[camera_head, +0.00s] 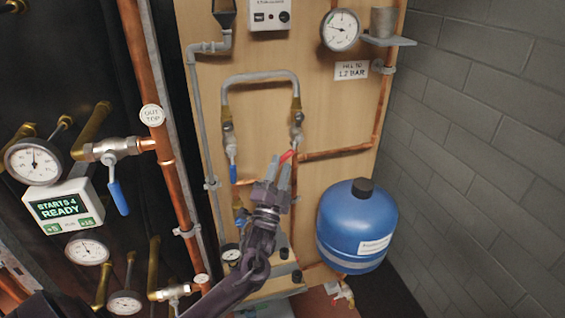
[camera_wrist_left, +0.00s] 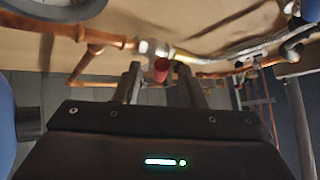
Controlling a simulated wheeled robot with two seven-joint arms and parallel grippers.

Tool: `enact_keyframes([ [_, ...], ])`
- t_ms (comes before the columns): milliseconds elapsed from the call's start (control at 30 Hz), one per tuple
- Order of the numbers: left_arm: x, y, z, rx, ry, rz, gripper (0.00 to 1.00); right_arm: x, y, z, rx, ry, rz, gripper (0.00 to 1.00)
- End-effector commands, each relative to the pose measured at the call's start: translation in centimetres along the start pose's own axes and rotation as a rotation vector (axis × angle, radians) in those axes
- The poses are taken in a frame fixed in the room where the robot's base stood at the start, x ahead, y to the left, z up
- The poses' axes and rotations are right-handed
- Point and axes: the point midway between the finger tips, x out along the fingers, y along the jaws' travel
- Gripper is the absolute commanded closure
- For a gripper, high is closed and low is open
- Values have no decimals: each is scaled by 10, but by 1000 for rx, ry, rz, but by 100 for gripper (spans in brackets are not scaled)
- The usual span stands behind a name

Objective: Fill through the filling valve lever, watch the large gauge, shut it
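The filling valve's red lever (camera_head: 287,156) sits on the right-hand valve (camera_head: 297,131) of the grey filling loop, on the wooden board. My left gripper (camera_head: 278,165) is just below and left of it, its fingertips close to the lever. In the left wrist view the red lever (camera_wrist_left: 161,70) shows between the two separated fingers of my left gripper (camera_wrist_left: 160,78), with gaps at its sides. I cannot tell whether a finger touches it. The large gauge (camera_head: 341,30) is at the top right; its exact reading is too small to tell. My right gripper is out of view.
A sign (camera_head: 352,70) under the gauge reads fill to 1.2 bar. A blue-lever valve (camera_head: 232,157) is on the loop's left side. A blue tank (camera_head: 357,226) stands right of my gripper. Copper pipes (camera_head: 335,152) run nearby. More gauges and valves are at the left.

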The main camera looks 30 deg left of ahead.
Motion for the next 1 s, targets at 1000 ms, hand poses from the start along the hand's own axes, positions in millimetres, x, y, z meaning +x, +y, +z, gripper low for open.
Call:
enact_keyframes([
  [1000,-48,0,0,-1,-1,0,63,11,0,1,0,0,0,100],
])
